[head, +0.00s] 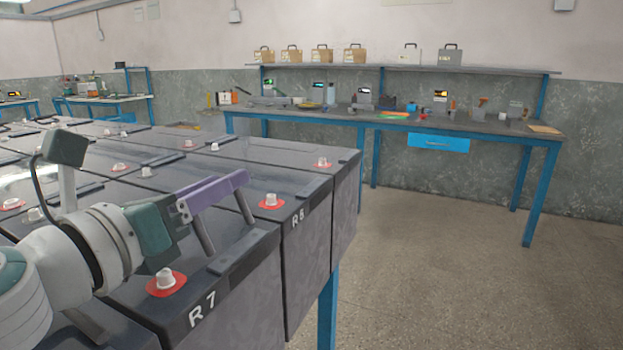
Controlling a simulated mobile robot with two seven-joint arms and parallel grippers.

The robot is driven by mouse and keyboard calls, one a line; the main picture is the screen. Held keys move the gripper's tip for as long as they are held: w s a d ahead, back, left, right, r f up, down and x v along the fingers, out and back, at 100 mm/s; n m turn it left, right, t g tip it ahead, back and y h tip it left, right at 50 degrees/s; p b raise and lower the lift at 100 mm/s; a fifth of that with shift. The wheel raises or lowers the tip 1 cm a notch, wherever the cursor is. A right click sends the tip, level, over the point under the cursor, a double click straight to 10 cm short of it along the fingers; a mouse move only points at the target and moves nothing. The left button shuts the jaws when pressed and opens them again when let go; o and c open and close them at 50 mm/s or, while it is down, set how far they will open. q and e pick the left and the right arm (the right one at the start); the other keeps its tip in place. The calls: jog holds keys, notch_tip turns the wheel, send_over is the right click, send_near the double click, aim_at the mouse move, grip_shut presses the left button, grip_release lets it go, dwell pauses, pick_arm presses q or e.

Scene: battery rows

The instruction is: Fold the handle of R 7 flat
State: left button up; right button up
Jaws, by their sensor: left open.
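Battery R 7 (240,318) is a dark grey block in the front of the row, with its white label on the near top edge. Its handle (217,189) has a purple grip on two grey legs and stands raised above the lid. My left gripper (183,212) comes in from the left, with its tip at the near left end of the purple grip. It is open; its fingers are small and partly hidden, so I cannot tell whether they touch the handle. My right gripper is out of view.
Battery R 8 (313,235) stands directly behind R 7. White terminals on red discs stick up from the lids, one (166,281) close below my gripper. More batteries fill the left. Open floor (450,270) lies right, before a blue-legged workbench (400,124).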

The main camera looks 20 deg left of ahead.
pick_arm(q)
jog(key=shift+c, duration=0.3)
grip_shut()
jog(key=shift+a+f+n+b, duration=0.45)
jog(key=shift+n+b, duration=0.25)
jog(key=shift+n, duration=0.1)
jog(key=shift+a+n, duration=0.25)
jog(key=shift+n, duration=0.35)
jog(key=shift+r, duration=0.1)
jog(key=shift+o, duration=0.3)
grip_release()
